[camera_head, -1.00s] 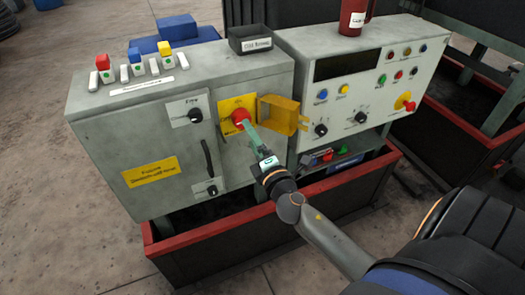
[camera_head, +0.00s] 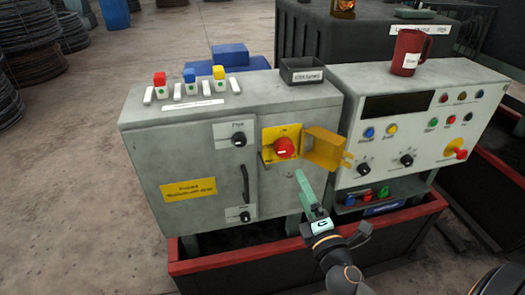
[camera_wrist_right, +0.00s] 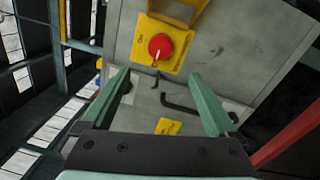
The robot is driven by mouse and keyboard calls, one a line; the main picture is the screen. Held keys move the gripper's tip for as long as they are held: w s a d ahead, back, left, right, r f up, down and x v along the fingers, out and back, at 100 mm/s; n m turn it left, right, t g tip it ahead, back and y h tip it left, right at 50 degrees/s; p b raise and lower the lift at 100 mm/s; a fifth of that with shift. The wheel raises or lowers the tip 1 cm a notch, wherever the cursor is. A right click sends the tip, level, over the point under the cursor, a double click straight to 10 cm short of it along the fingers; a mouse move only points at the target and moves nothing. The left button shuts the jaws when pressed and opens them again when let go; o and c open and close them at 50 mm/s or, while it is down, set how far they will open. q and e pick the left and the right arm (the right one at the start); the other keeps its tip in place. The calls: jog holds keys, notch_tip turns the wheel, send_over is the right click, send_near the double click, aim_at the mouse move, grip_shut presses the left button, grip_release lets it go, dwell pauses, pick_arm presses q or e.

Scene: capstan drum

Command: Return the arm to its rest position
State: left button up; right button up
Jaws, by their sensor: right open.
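My right gripper (camera_head: 304,188) is in front of the grey control cabinet, below the open yellow cover and right of the cabinet door. It is apart from the red rotary switch (camera_head: 285,148) on its yellow plate. In the right wrist view, the green fingers (camera_wrist_right: 160,95) are spread wide with nothing between them. The red switch (camera_wrist_right: 160,47) shows beyond the fingertips there. The yellow cover (camera_head: 325,148) stands swung open to the right of the switch. My left gripper is not in view.
The grey cabinet (camera_head: 160,150) and the panel with buttons (camera_head: 430,140) stand side by side above a red-rimmed trough (camera_head: 215,262). A red mug (camera_head: 408,52) and a black labelled tray (camera_head: 303,72) stand on top. Padlocks (camera_head: 366,194) sit under the panel.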

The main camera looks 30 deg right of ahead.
jog(key=shift+f, duration=0.1)
jog(key=s+a+f+m+g+y+p, duration=0.2)
jog(key=s+a+f+m+g+y, duration=0.1)
jog(key=s+a+f+m, duration=0.4)
jog(key=s+a+f+m+g+y+p, duration=0.3)
jog(key=s+a+f+m+g, duration=0.3)
jog(key=f, duration=0.7)
jog(key=s+a+m, duration=0.1)
jog(key=m, duration=0.1)
jog(key=shift+f+m+y, duration=0.3)
jog(key=shift+m, duration=0.1)
jog(key=shift+s, duration=0.1)
